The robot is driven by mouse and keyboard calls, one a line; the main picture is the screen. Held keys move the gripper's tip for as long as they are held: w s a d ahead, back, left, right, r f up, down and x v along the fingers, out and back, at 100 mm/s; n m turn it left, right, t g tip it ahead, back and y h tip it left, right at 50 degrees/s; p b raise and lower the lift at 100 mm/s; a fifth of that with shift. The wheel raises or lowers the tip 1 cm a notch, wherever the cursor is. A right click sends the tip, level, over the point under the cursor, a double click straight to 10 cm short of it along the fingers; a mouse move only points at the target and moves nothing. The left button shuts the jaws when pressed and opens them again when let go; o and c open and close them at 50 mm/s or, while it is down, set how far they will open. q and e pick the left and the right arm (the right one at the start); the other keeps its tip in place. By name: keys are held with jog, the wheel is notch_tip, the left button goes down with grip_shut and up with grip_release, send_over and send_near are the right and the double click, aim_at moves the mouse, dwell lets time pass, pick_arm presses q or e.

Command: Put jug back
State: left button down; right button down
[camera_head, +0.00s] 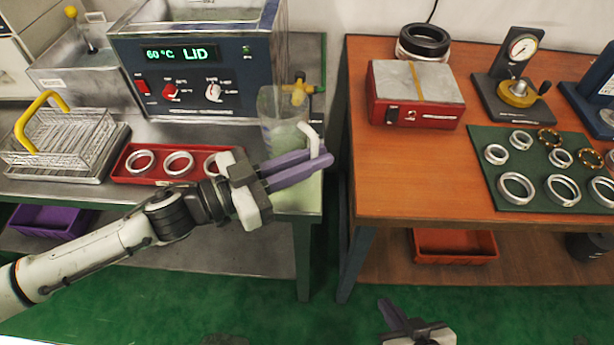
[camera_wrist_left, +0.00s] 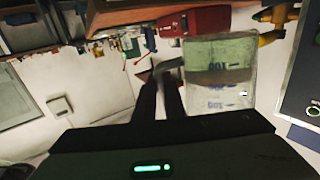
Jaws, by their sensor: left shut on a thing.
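The jug (camera_head: 276,112) is clear with a white handle (camera_head: 313,140). In the head view it is at the right end of the steel bench, beside the bath with the "60 °C LID" display. In the left wrist view the jug (camera_wrist_left: 222,60) shows large, with blue marks on its wall. My left gripper (camera_head: 322,162) is shut on the jug's handle, with its purple fingers in front of the jug. They hide the jug's base, so I cannot tell whether it touches the bench. My right gripper (camera_head: 392,314) is low at the bottom edge, away from everything; its jaw state is unclear.
The bath (camera_head: 225,80) has a brass tap (camera_head: 298,90) close to the jug. A red tray of rings (camera_head: 130,174) and a wire basket (camera_head: 62,140) are to the left. Across a gap, the wooden table (camera_head: 400,165) carries a red heater (camera_head: 415,95) and a green mat (camera_head: 485,150).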

pick_arm(q)
jog(key=shift+f+b, duration=0.55)
jog(key=shift+f, duration=1.95)
jog(key=c, duration=1.8)
grip_release()
jog(key=shift+c, duration=0.2)
jog(key=shift+r, duration=0.2)
jog(key=shift+s+a+f, duration=0.1)
jog(key=shift+s+a, duration=0.05)
jog(key=shift+a, duration=0.15)
jog(key=v, duration=1.1)
jog(key=shift+s+a, duration=0.1)
jog(key=shift+a, duration=0.05)
